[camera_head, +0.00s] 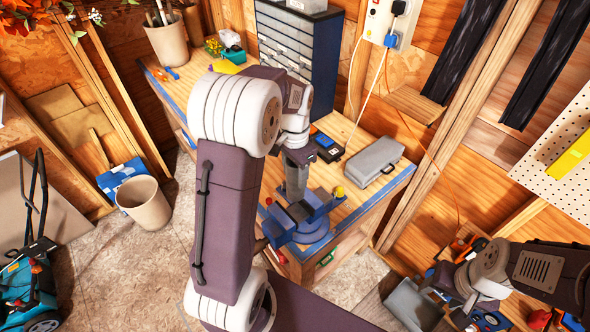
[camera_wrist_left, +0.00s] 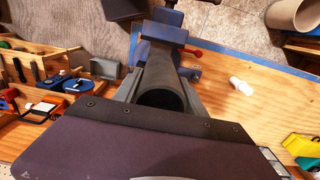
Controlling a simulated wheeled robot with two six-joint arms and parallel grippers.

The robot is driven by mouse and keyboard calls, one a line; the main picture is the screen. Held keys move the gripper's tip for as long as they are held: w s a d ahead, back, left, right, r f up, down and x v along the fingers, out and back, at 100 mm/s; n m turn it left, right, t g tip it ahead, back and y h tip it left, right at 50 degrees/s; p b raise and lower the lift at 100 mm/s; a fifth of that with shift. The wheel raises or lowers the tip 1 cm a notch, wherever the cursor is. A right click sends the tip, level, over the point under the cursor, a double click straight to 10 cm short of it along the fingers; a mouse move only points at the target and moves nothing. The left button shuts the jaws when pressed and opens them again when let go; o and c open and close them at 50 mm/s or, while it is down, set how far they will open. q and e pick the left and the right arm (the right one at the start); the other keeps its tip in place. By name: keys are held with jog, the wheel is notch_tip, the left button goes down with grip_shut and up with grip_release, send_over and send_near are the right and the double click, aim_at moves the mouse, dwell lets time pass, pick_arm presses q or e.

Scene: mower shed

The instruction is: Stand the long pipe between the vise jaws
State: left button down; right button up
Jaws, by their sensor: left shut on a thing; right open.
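The long grey pipe (camera_head: 296,183) is upright below my left gripper (camera_head: 298,158), over the blue bench vise (camera_head: 311,232). In the left wrist view the pipe (camera_wrist_left: 161,76) shows its open end close to the camera. My left gripper (camera_wrist_left: 160,92) is shut on it, with a finger on each side. The pipe's far end meets the view of the vise (camera_wrist_left: 163,30) at its jaws; I cannot tell how deep it sits or whether it touches them. My right gripper (camera_head: 440,290) is open at the lower right, away from the vise, partly hidden among clutter.
The wooden workbench (camera_head: 345,190) has a blue edge. A grey case (camera_head: 374,161) and a drawer cabinet (camera_head: 298,50) stand behind the vise. A white piece (camera_wrist_left: 241,86) lies on the bench. A beige bin (camera_head: 143,202) and a blue mower (camera_head: 30,285) are on the floor at left.

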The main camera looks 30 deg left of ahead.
aim_at(294, 181)
pick_arm(q)
jog(key=shift+s+d+r, duration=0.2)
jog(key=shift+s+d, duration=0.05)
jog(key=shift+s, duration=0.25)
jog(key=shift+s+d+r, duration=0.2)
jog(key=shift+s+d, duration=0.05)
jog(key=shift+s, duration=0.25)
jog(key=shift+s+f+b, duration=0.35)
jog(key=shift+s, duration=0.05)
notch_tip(294, 181, down, 11)
jog(key=w+a+b, duration=0.1)
jog(key=w+b, duration=0.1)
jog(key=b, duration=0.4)
jog(key=shift+w+a, duration=0.35)
pick_arm(e)
notch_tip(294, 181, down, 7)
jog(key=shift+s, duration=0.15)
